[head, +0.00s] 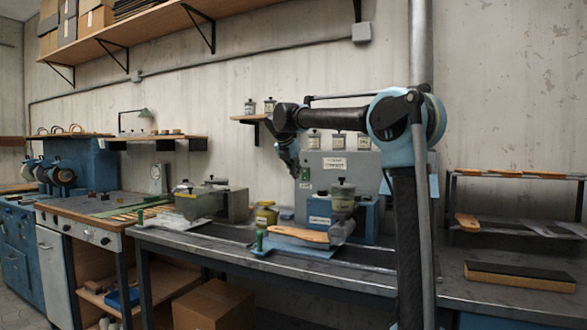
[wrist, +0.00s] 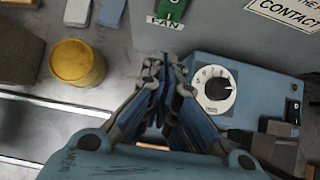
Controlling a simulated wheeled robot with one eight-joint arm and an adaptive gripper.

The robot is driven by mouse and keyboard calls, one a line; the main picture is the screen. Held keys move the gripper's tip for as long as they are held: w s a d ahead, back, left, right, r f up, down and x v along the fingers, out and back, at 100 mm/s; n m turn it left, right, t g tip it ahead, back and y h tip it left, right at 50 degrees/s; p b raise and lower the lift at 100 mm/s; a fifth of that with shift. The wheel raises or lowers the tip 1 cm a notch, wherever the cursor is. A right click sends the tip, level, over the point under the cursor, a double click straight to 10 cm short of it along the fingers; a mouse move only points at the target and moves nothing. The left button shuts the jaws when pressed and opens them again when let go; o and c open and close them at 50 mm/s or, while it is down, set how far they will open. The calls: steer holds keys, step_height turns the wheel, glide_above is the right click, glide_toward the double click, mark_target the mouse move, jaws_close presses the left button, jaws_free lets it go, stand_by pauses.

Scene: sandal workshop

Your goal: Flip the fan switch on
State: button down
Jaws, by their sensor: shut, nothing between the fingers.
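The fan switch (wrist: 173,11) is a small green plate above a white FAN label (wrist: 164,22), at the top edge of the wrist view and partly cut off. Its on or off position cannot be told. It sits on the grey cabinet (wrist: 226,34); in the head view a small green patch (head: 305,174) shows on that cabinet's left front. My gripper (wrist: 166,64) is shut and empty, its fingertips below the label in the wrist view, apart from the switch in the picture. In the head view my gripper (head: 294,170) hangs in front of the cabinet's left edge.
A blue box with a white dial (wrist: 215,90) and black rocker switch (wrist: 293,112) stands close to my gripper's right. A yellow tin (wrist: 78,63) is at left. Jars (head: 338,139) stand on the cabinet.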

mark_target(302, 177)
steer(key=shift+w+d+f, duration=0.35)
steer(key=shift+w+f, duration=0.15)
steer(key=shift+w, duration=0.45)
steer(key=shift+w+d+f, duration=0.35)
steer(key=shift+w+f, duration=0.2)
steer(key=shift+w, duration=0.4)
steer(key=shift+w+d+f, duration=0.35)
steer(key=shift+w+f, duration=0.15)
steer(key=shift+w, duration=0.45)
steer(key=shift+a, duration=0.1)
